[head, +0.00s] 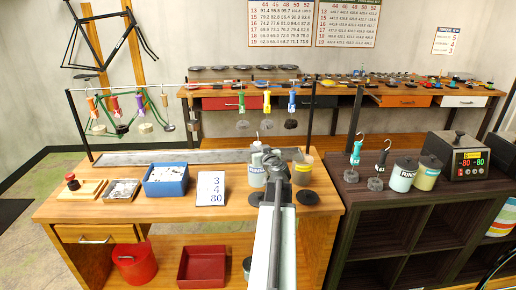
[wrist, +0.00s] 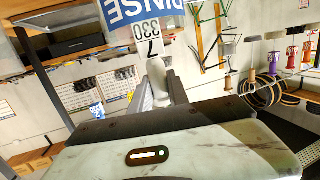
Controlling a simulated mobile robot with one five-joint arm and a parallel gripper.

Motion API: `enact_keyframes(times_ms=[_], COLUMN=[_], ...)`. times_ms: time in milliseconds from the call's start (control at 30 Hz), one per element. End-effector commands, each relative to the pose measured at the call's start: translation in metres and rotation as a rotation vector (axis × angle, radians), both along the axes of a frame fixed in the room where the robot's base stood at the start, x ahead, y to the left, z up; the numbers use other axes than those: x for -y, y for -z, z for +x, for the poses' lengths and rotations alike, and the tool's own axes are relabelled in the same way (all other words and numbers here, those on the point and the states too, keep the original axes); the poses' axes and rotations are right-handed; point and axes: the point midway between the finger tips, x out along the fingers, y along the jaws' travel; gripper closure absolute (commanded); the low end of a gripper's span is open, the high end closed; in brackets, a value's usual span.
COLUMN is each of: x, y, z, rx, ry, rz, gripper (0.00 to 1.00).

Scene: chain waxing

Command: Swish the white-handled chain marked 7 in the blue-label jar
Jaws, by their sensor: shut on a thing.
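My gripper (head: 270,155) is shut on a white handle (wrist: 150,46) marked 7 and 330. In the wrist view, which is upside down, the fingers (wrist: 162,78) close around this handle. The blue-label jar (head: 257,176) stands on the wooden bench, just left of my gripper in the head view. Its blue RINSE label (wrist: 132,12) shows in the wrist view close beyond the handle. The handle is over the jar's top in the head view. The chain under the handle is hidden, so I cannot tell how deep it sits in the jar.
A yellow-label jar (head: 303,172) stands just right of my gripper. Dark lids (head: 307,197) lie on the bench. A card (head: 211,188) reading 3, 4, 80 and a blue box (head: 166,180) stand left. Handled chains hang from a rail (head: 220,83). More jars (head: 403,176) stand on the dark shelf.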

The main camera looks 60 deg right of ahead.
Motion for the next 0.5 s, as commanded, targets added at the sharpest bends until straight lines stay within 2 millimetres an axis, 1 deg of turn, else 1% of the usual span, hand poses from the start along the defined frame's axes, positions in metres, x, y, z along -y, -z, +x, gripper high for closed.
enact_keyframes(times_ms=[33, 67, 167, 233, 333, 400, 500], x=[0.0, 0.0, 0.0, 0.0, 0.0, 0.0, 0.0], y=[0.018, 0.018, 0.011, 0.001, -0.021, -0.03, -0.024], z=[0.0, 0.0, 0.0, 0.0, 0.0, 0.0, 0.0], rx=[0.0, 0.001, 0.001, 0.001, 0.001, 0.0, 0.0], ry=[0.0, 0.0, 0.0, 0.0, 0.0, 0.0, 0.0], rz=[0.0, 0.001, 0.001, 0.001, 0.001, 0.0, 0.0], gripper=[1.0, 1.0, 1.0, 1.0, 1.0, 1.0, 1.0])
